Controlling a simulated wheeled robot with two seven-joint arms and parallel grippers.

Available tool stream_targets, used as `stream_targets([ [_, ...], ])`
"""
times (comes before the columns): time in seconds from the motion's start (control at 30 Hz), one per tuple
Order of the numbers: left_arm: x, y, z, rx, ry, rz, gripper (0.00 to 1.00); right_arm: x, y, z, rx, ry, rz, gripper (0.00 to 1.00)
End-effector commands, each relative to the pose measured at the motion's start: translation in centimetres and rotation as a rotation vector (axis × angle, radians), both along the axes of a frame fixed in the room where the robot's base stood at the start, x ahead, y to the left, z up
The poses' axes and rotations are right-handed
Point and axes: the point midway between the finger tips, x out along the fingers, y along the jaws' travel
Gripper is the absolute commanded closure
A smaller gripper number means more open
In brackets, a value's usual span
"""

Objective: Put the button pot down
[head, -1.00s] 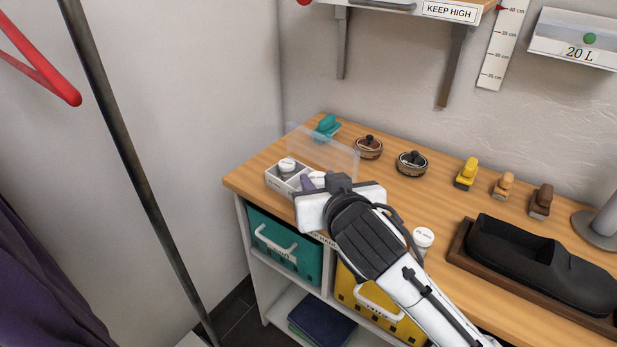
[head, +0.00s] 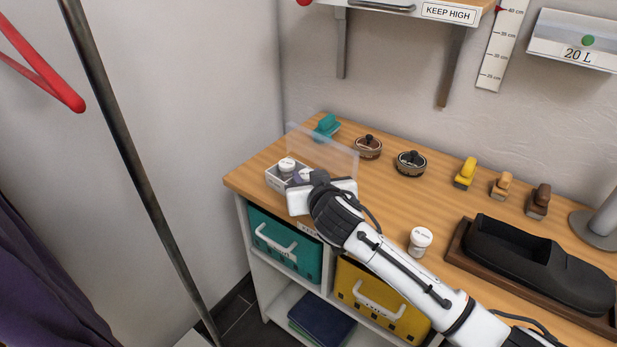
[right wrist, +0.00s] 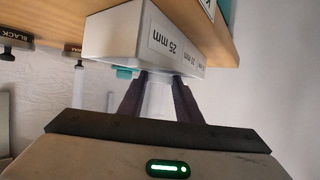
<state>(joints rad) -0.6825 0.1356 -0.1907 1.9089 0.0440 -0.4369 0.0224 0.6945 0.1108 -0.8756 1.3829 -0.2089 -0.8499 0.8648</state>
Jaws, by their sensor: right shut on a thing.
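My right gripper (head: 302,178) is at the small white divided box at the left end of the wooden counter. It is shut on a white-lidded button pot (head: 306,173), mostly hidden behind my wrist in the head view. In the right wrist view the pot (right wrist: 158,98) is a pale shape between the two dark fingers (right wrist: 157,88), close to the box. The box (head: 274,182) also shows in the right wrist view (right wrist: 115,38), with a "25 mm" label. I cannot tell whether the pot touches the box floor. My left gripper is not in view.
Another white-lidded pot (head: 287,164) sits in the box's left compartment. A clear panel (head: 335,153) stands behind the box. One more white pot (head: 420,240) stands on the counter to the right. Round dark-knobbed tins (head: 411,163) and a black shoe-shaped thing (head: 535,262) are farther right.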

Motion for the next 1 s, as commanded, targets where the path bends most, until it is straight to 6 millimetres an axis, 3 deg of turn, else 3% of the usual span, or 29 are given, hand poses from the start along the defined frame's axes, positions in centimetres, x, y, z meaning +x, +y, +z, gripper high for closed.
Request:
stream_targets([
  [0.37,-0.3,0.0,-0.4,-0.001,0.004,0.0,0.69,0.0,0.0,-0.5,0.001,-0.001,0.001,0.91],
  [0.4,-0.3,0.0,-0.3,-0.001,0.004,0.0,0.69,0.0,0.0,-0.4,0.001,-0.001,0.001,0.64],
  [0.43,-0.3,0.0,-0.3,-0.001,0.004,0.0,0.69,0.0,0.0,-0.4,0.0,-0.001,0.0,0.61],
  [0.8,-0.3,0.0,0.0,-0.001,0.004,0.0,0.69,-0.1,-0.1,0.0,0.0,-0.001,0.0,0.61],
  [1.0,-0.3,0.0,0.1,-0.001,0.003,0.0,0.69,-2.3,-0.5,0.8,0.003,-0.001,0.001,0.61],
])
